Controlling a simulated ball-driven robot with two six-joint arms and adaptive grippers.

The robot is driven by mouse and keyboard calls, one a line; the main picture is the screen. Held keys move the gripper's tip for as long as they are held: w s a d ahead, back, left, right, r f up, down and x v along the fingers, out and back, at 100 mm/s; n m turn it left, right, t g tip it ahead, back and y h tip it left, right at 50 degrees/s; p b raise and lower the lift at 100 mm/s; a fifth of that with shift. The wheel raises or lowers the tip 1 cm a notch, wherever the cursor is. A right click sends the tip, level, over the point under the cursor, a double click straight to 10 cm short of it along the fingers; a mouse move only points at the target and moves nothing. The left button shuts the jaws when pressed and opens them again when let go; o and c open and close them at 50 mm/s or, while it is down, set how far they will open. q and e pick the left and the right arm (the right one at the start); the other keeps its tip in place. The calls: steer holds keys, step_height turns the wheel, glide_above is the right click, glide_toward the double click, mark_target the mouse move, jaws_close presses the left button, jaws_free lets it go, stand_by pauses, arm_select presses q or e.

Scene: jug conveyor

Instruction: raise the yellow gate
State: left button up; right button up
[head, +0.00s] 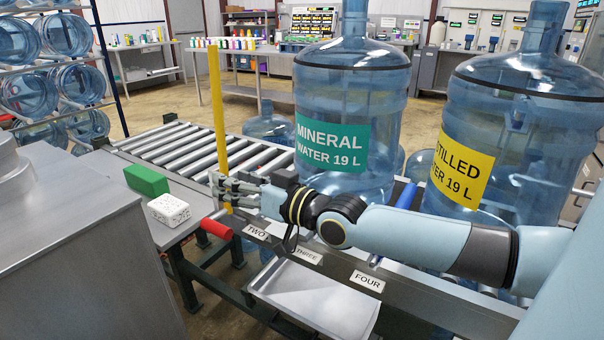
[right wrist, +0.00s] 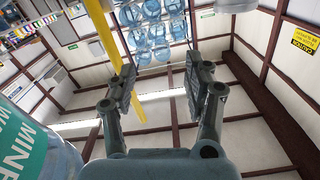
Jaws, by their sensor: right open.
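The yellow gate (head: 217,110) is a tall, narrow upright bar at the near side of the roller conveyor. In the right wrist view, the yellow gate (right wrist: 102,35) runs down towards the left finger and is partly hidden by it. My right gripper (head: 222,187) is at the bar's lower part, with its fingers overlapping it in the head view; I cannot tell if they touch. In the right wrist view my right gripper (right wrist: 160,82) is open, and the gap between its fingertips looks empty. My left gripper is out of view.
A mineral water jug (head: 345,100) and a distilled water jug (head: 500,120) stand right of the rollers (head: 165,145). A red handle (head: 217,229), a blue handle (head: 406,196), a green block (head: 146,180) and a white block (head: 168,209) are nearby. A tray (head: 315,300) sits below.

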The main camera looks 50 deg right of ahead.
arm_select(q)
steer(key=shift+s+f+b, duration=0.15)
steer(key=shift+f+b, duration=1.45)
steer(key=shift+b, duration=0.4)
arm_select(e)
steer(key=s+f+g, duration=0.2)
steer(key=s+f, duration=0.3)
steer(key=f, duration=0.6)
steer(key=s+f+g+h, duration=0.1)
steer(key=s+f+g, duration=0.2)
steer(key=f, duration=0.9)
steer(key=s+f+m+g+h, duration=0.1)
steer(key=s+f+g, duration=0.1)
steer(key=s+f, duration=0.4)
steer(key=shift+s+f+g, duration=0.3)
steer(key=shift+f, duration=2.45)
steer(key=shift+f, duration=0.1)
